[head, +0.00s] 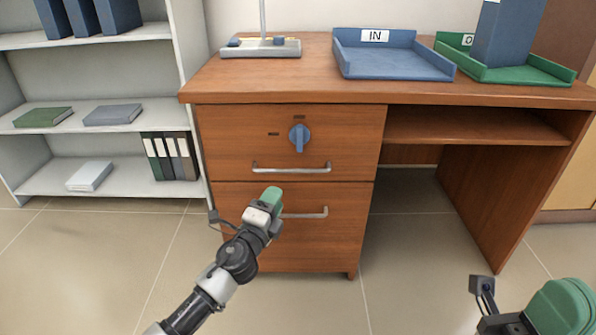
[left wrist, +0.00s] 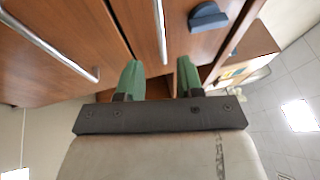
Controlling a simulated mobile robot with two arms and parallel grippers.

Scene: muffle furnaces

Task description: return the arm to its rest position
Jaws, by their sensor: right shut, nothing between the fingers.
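My left arm comes in from the lower left, and its left gripper (head: 271,197) with green fingers is in front of the desk's lower drawer (head: 300,242), overlapping the left part of its handle in the head view. In the left wrist view the green fingers (left wrist: 159,78) stand apart with nothing between them; the gripper is open. My right gripper (head: 563,306) is at the bottom right corner of the head view, shut and empty, partly cut off by the frame edge.
The wooden desk (head: 310,83) has an upper drawer (head: 230,130) with a blue knob (head: 299,137); both drawers look closed. A blue IN tray (head: 395,65) and a green tray (head: 530,75) holding a blue binder (head: 507,32) stand on top. White shelves (head: 80,105) stand left. Floor in front is clear.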

